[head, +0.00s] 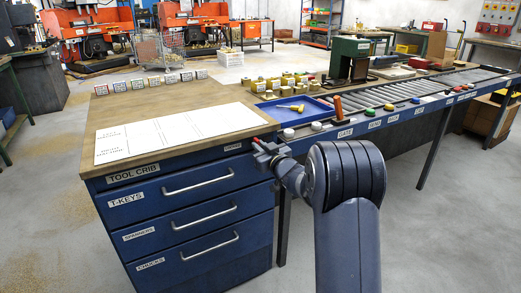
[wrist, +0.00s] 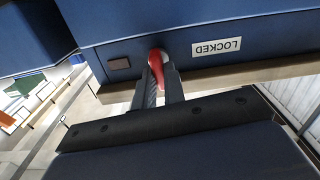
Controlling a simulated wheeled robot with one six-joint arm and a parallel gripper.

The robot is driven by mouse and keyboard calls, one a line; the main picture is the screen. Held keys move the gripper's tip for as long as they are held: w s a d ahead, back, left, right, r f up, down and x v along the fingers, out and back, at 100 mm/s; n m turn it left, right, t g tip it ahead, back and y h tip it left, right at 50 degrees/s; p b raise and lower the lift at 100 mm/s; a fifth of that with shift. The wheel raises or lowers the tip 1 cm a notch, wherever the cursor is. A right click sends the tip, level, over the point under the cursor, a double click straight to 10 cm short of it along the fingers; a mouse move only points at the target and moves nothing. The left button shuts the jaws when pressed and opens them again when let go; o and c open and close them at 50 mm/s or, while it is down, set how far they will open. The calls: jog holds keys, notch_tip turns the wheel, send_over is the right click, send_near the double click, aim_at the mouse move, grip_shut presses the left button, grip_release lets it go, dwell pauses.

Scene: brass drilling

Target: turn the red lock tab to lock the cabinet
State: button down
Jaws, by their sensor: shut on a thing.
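The blue cabinet (head: 134,263), labelled TOOL CRIB, has three drawers, all of which look closed. The red lock tab (wrist: 157,64) is on the cabinet's front face, near the worktop edge, in the wrist view. My gripper (wrist: 159,75) has one finger on each side of the tab and is shut on it; the fingers hide part of it. A white LOCKED label (wrist: 216,47) appears upside down to the tab's right, and a small brown plate (wrist: 119,62) is to its left. In the head view my gripper (head: 264,147) is at the cabinet's upper right corner.
A white sheet (head: 170,134) and a row of small labelled blocks (head: 150,83) lie on the worktop. The floor left of the cabinet is clear.

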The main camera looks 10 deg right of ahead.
jog(key=shift+s+a+f+n+b, duration=0.1)
jog(key=shift+f+n+b, duration=0.05)
jog(key=shift+n+b, duration=2.2)
jog(key=shift+w+a+f+n+b, duration=0.15)
jog(key=shift+n+b, duration=1.45)
jog(key=shift+n, duration=1.6)
jog(key=shift+s+a+f+n+b, duration=0.1)
jog(key=shift+s+f+n+b, duration=0.05)
jog(key=shift+n+b, duration=2.2)
jog(key=shift+n+p, duration=0.3)
jog(key=shift+n, duration=0.3)
jog(key=c, duration=1.5)
grip_release()
jog(key=shift+r, duration=0.1)
jog(key=shift+d, duration=0.1)
jog(key=p+v, duration=0.1)
jog(key=v, duration=0.9)
jog(key=shift+s, duration=0.4)
jog(key=shift+w, duration=0.1)
